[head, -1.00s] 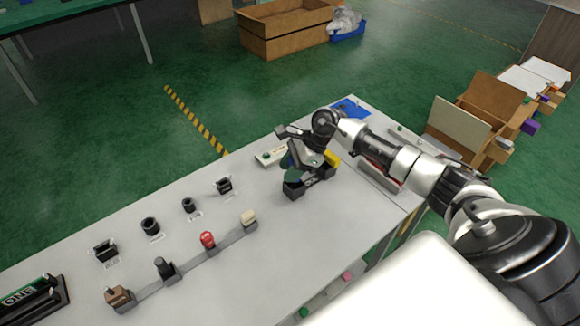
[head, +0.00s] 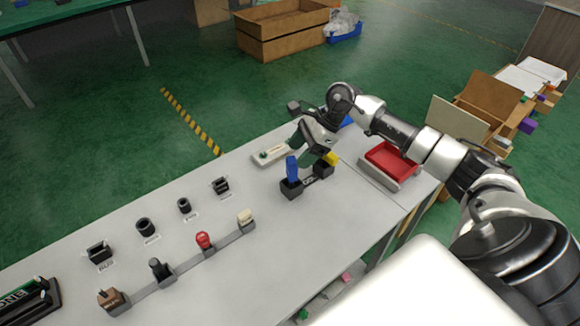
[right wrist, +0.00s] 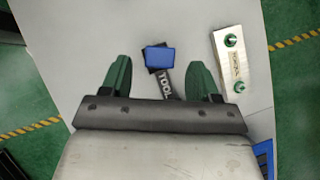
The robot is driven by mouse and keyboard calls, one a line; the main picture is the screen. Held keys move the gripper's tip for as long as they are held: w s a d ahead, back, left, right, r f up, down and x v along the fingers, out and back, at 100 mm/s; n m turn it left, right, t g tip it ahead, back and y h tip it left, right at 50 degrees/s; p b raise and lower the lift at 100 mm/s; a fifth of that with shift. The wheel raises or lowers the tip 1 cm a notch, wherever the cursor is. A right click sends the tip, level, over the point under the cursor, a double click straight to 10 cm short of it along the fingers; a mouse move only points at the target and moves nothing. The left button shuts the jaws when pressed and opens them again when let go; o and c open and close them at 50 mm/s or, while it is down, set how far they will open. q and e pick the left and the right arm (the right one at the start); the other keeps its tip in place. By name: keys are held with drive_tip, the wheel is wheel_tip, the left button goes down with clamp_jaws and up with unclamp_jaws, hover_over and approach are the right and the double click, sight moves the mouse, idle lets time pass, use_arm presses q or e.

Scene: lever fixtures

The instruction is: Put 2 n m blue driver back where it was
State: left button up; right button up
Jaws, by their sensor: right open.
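The blue driver (head: 292,168) stands upright in the left socket of the black tool holder (head: 291,190). In the right wrist view the driver's blue top (right wrist: 159,58) shows between the two green fingers, at the end of the holder lettered "TOOL" (right wrist: 167,86). My right gripper (head: 302,137) is open and empty, behind and above the driver and apart from it; its spread fingers also show in the right wrist view (right wrist: 160,75). A yellow tool (head: 330,158) stands at the holder's other end. My left gripper is not in view.
A white plate with green knobs (head: 275,154) lies behind the holder. A red tray (head: 391,161) is to the right. Lever fixtures, including a red knob (head: 203,239), and several black sockets stand at the left. The tabletop (head: 265,207) in front of the holder is clear.

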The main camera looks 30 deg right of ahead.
drive_tip(key=b+v, duration=0.1)
drive_tip(key=v, duration=0.5)
drive_tip(key=shift+r, duration=0.1)
idle(0.4)
